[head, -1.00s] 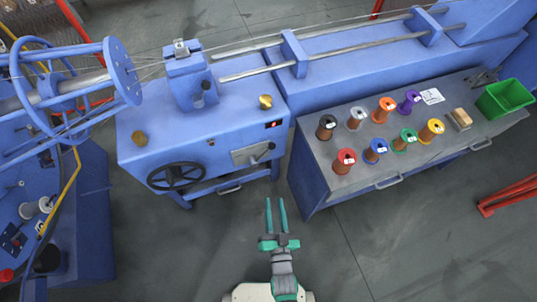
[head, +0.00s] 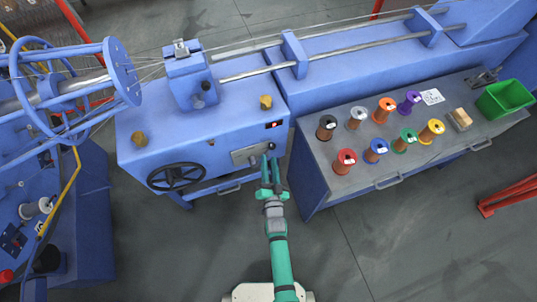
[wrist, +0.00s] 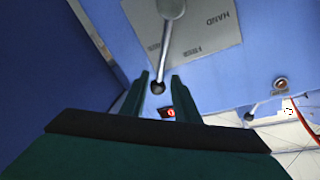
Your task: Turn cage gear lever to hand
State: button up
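The cage gear lever (wrist: 166,45) is a grey rod with a dark ball knob (wrist: 157,87) at its end. It sits on a grey plate (wrist: 205,32) on the front of the blue machine. The plate reads HAND, upside down in the wrist view, with two smaller labels too small to read. My gripper (wrist: 160,75) is open, with a finger on each side of the knob in the wrist view. No firm contact can be made out. In the head view my gripper (head: 268,160) reaches the right end of the plate (head: 248,154) and partly hides the lever.
A black handwheel (head: 176,177) is left of the plate, and a small red display (head: 274,125) is above it. The bench (head: 345,190) with several coloured spools and a green bin (head: 504,97) stands to the right. The floor in front is clear.

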aim_at(267, 152)
jog(key=shift+w+a, duration=0.15)
jog(key=shift+w, duration=1.8)
jog(key=shift+a, duration=0.1)
grip_shut()
